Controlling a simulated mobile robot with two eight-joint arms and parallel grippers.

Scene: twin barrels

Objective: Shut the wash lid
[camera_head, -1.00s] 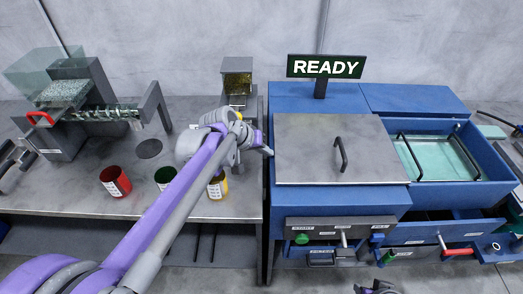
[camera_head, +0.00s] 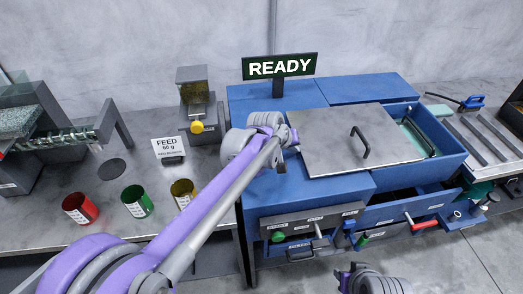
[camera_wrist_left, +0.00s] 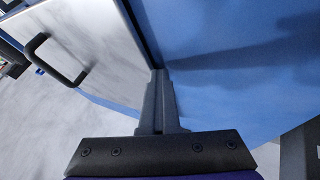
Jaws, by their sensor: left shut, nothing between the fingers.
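The grey metal lid (camera_head: 335,137) with a black bar handle (camera_head: 360,143) lies on the blue machine (camera_head: 330,192). It covers much of the right tank; a strip of pale green opening (camera_head: 415,138) shows at its right. Blue deck is bare left of the lid. My left gripper (camera_head: 294,148) is shut and empty at the lid's left edge. In the left wrist view its shut fingers (camera_wrist_left: 158,92) are close against the lid's (camera_wrist_left: 95,45) edge; contact is unclear. My right arm's end (camera_head: 362,281) shows at the bottom; its fingers are not clear.
A READY sign (camera_head: 280,66) stands behind the lid. Drawers and coloured handles (camera_head: 312,236) stick out at the machine's front. A bench at left holds red (camera_head: 79,208), green (camera_head: 137,201) and yellow (camera_head: 183,192) cups and a feed dispenser (camera_head: 197,110).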

